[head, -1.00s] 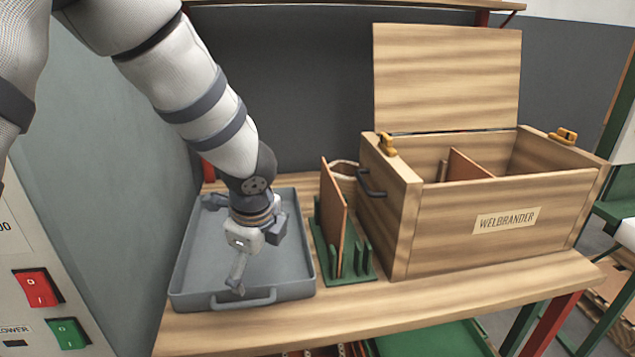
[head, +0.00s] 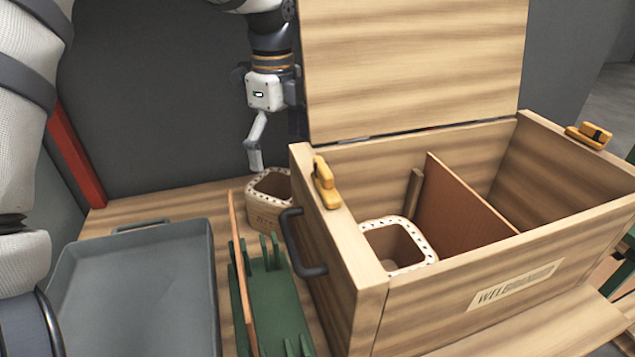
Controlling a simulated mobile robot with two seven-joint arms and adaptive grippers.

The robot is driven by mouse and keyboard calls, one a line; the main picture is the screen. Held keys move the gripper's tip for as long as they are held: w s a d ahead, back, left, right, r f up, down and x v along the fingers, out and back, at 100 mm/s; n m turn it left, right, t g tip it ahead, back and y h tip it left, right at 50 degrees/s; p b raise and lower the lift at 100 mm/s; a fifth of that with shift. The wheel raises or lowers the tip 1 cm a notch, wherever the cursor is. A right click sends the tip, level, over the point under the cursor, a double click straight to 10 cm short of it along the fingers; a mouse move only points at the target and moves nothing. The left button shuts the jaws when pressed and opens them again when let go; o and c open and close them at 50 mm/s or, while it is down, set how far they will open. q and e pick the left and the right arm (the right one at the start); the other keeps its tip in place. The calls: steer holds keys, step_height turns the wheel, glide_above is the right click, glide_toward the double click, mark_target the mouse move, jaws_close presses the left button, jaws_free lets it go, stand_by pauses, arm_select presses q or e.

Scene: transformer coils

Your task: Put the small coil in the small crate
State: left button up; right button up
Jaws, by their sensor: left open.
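One wooden crate (head: 375,305) with its lid raised is in view, bearing a label on its front. A brown board divides it. One hollow coil (head: 431,255) with a dotted pale rim stands in its left compartment. A similar coil (head: 264,213) stands upright on the bench, outside the crate's left wall and behind the green rack. I cannot tell for sure which is the small coil. My left gripper (head: 276,150) points down, open and empty, just above the coil on the bench; its right finger is partly hidden by the lid. My right gripper is out of view.
A grey empty tray (head: 135,285) lies at the left. A green slotted rack (head: 275,305) holding an upright brown board (head: 241,270) stands between tray and crate. The crate has a black side handle (head: 297,245) and yellow latches (head: 325,182). The raised lid (head: 410,65) rises beside my left gripper.

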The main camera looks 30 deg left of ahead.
arm_select(q)
glide_toward(280, 197)
steer(key=s+d+f, duration=0.1)
steer(key=f, duration=0.1)
steer(key=s+d+f, duration=0.1)
steer(key=f, duration=0.1)
steer(key=s+d+f, duration=0.1)
steer(key=f, duration=0.1)
steer(key=shift+s+f, duration=0.15)
steer(key=shift+s, duration=0.05)
steer(key=shift+w+f, duration=0.1)
steer(key=shift+f, duration=0.35)
steer(key=shift+r, duration=0.2)
steer(key=c, duration=1.6)
